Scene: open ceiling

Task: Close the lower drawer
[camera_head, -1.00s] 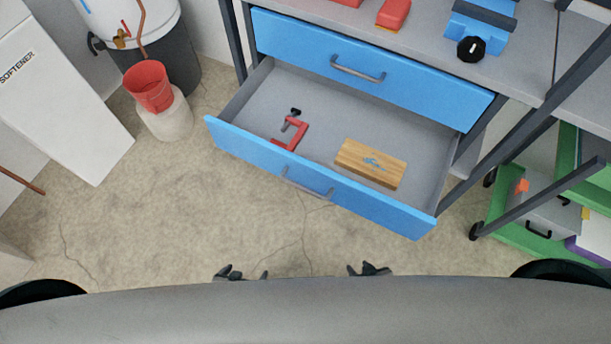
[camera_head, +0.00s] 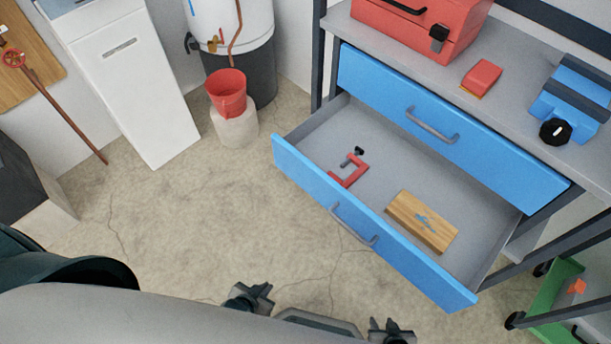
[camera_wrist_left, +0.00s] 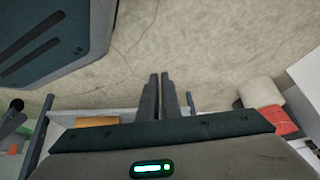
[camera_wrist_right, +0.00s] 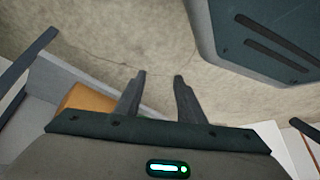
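The blue-fronted lower drawer (camera_head: 410,262) is pulled out below the shut upper drawer (camera_head: 450,125). Its grey bar handle (camera_head: 354,226) faces me. Inside lie a red clamp (camera_head: 350,171) and a wooden block (camera_head: 422,221). My left gripper (camera_head: 250,297) is in front of the drawer, near my body, apart from it. In the left wrist view its fingers (camera_wrist_left: 159,78) are together and empty. My right gripper (camera_head: 390,331) is also near my body, short of the drawer front. In the right wrist view its fingers (camera_wrist_right: 159,77) are apart and empty.
A green cart (camera_head: 555,300) is at the lower right. The concrete floor (camera_head: 210,210) before the drawer is clear.

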